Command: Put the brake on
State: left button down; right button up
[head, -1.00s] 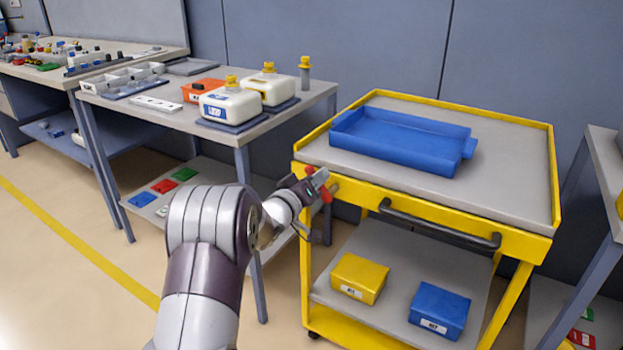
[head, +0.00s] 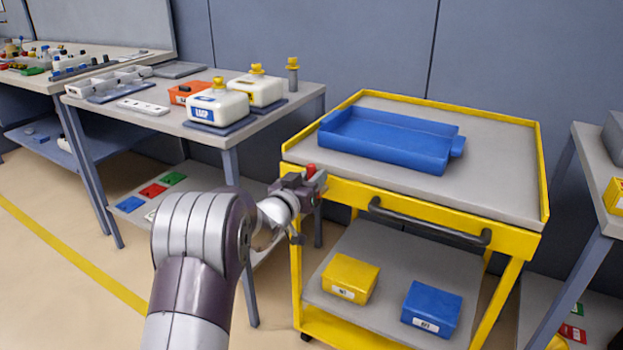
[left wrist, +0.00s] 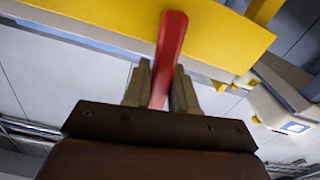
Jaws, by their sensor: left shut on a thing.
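The yellow cart (head: 415,209) stands right of centre in the head view. Its red brake lever (head: 311,170) is at the front left corner, mostly hidden by my left gripper (head: 314,184). In the left wrist view, the red lever (left wrist: 172,40) runs from the cart's yellow side (left wrist: 220,40) down between the two fingers of my left gripper (left wrist: 160,85). The fingers are shut on it. My right gripper is in neither view.
A blue tray (head: 385,142) lies on the cart top. A yellow box (head: 350,279) and a blue box (head: 432,309) sit on its lower shelf. The black push handle (head: 430,225) is right of my gripper. A table (head: 140,122) with white jugs stands left.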

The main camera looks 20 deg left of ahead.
pick_arm(q)
jog(key=c, duration=1)
grip_release()
jog(key=s+p, duration=0.2)
jog(key=s, duration=1)
jog(key=shift+s+a, duration=0.35)
jog(key=shift+a, duration=0.1)
